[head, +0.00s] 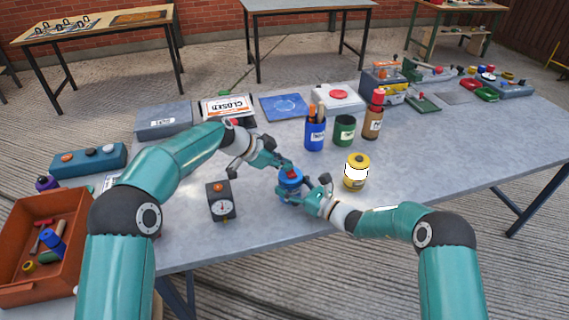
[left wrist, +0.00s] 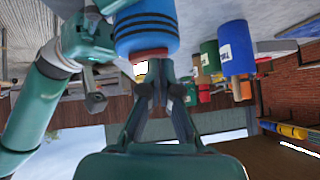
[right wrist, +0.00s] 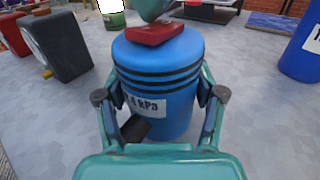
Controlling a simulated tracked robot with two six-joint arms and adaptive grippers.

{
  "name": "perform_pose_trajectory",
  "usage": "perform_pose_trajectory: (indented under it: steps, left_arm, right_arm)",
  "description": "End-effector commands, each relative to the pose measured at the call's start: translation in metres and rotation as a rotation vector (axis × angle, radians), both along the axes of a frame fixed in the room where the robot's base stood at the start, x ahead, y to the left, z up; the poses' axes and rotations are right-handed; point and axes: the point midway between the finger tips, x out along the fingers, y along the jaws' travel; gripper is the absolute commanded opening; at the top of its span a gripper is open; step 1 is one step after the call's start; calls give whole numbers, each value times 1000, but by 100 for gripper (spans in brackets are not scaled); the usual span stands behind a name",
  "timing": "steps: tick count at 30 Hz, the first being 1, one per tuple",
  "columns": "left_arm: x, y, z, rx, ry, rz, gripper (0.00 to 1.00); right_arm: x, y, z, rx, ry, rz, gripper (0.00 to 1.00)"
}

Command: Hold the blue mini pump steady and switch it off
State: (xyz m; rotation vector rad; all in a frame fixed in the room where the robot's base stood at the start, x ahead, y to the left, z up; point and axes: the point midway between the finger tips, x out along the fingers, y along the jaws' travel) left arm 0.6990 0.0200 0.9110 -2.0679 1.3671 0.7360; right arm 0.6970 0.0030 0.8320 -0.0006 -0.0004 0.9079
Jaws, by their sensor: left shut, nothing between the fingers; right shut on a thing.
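The blue mini pump (head: 290,187) stands upright on the grey table, near the front middle. In the right wrist view the pump (right wrist: 165,75) shows dark bands, a partly hidden kPa label and a red switch (right wrist: 152,33) on top. My right gripper (head: 316,190) is shut on the pump's body, with a finger on each side (right wrist: 160,98). My left gripper (head: 283,168) is shut and empty, its tips at the red switch. In the left wrist view its closed fingers (left wrist: 158,75) meet the switch (left wrist: 149,54). The fingertips hide part of the switch, so its position cannot be told.
A black gauge box (head: 221,201) stands left of the pump and a yellow tin (head: 355,172) to its right. Blue (head: 315,134), green (head: 344,130) and brown (head: 373,122) containers stand behind. An orange crate (head: 72,240) of tools is at far left. The table right of the tin is clear.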

Motion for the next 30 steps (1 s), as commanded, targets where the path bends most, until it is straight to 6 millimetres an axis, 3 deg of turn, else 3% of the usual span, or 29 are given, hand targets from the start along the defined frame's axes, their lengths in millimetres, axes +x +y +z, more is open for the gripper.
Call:
perform_pose_trajectory:
  steps: [1, 15, 30]
  left_arm:
    - [-1, 1, -4, 4, 4, -1, 0]
    - [-15, -5, -2, 5, 7, -4, 0]
    - [-16, -5, 6, 3, 2, -2, 0]
  right_arm:
    - [-2, 1, -7, -5, 9, 3, 12]
    - [-2, 1, -7, -5, 10, 3, 12]
    - [-2, 1, -7, -6, 11, 3, 12]
